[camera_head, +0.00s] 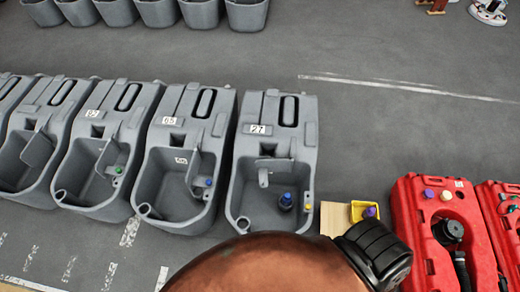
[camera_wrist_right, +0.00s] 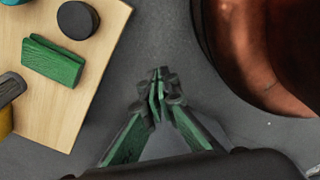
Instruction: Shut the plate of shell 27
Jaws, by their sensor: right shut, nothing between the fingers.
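Shell 27 (camera_head: 305,150) is a grey open tank with a white label (camera_head: 258,129) in the head view, at the right end of a row of similar shells. Its small grey plate (camera_head: 274,163) stands up near the back of the open basin, so it is not lying over the opening. A dark blue cap (camera_head: 286,200) sits inside the basin at the right. My right gripper (camera_wrist_right: 161,93) is shut and empty in the wrist view, above the grey floor beside a wooden board. It does not show in the head view. My left gripper is not in view.
Neighbouring shells, one labelled 65 (camera_head: 168,120), stand close on the left. Right of shell 27 are a wooden board (camera_head: 333,217), a yellow box (camera_head: 357,214) and red tanks (camera_head: 408,205). In the wrist view a green block (camera_wrist_right: 52,62) lies on the board.

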